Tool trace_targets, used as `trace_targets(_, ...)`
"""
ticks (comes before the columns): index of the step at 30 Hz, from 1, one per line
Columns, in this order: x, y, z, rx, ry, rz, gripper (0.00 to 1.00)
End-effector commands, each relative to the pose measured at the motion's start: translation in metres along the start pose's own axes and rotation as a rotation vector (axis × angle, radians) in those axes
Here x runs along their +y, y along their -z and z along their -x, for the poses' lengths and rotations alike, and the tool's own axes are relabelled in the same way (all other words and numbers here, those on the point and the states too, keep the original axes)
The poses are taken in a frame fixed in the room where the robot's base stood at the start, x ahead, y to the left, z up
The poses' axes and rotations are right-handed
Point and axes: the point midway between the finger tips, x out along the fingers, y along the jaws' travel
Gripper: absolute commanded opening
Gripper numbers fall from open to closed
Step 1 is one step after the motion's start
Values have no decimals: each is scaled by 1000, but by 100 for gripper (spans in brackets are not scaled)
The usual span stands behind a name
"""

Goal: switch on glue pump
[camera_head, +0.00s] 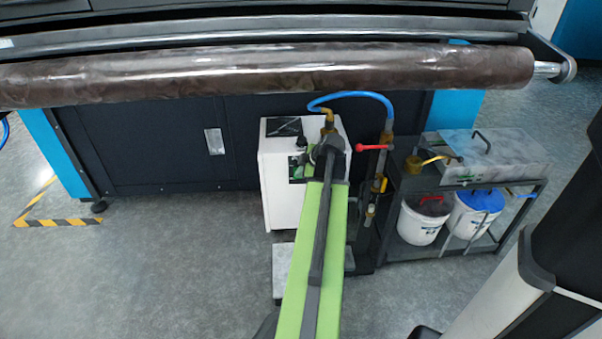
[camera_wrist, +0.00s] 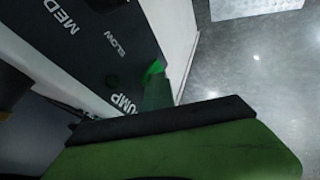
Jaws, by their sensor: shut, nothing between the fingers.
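The glue pump unit is a white box (camera_head: 277,188) in the middle of the head view, with a dark control panel on its front. In the wrist view the dark panel (camera_wrist: 100,55) shows tilted, with lettering that includes "PUMP". A small green piece (camera_wrist: 154,85), which looks like a switch, stands beside that word; I cannot tell its setting. My gripper (camera_head: 327,152) is shut and empty, in front of the white box. Its green and dark end (camera_wrist: 180,125) fills the bottom of the wrist view, close to the green piece. I cannot tell whether they touch.
A blue hose (camera_head: 352,95) and a pipe with a red valve handle (camera_head: 375,148) stand right of the box. A dark rack (camera_head: 465,250) with white buckets is farther right. A large roller (camera_head: 270,72) spans above. Grey floor (camera_head: 150,270) is clear at left.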

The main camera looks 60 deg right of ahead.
Motion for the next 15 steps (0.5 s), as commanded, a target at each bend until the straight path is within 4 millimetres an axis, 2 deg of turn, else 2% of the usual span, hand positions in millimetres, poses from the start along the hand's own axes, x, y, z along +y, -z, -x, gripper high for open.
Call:
trace_targets(9,-2,0,1,0,-1,0,0)
trace_targets(15,-20,7,12,1,0,2,0)
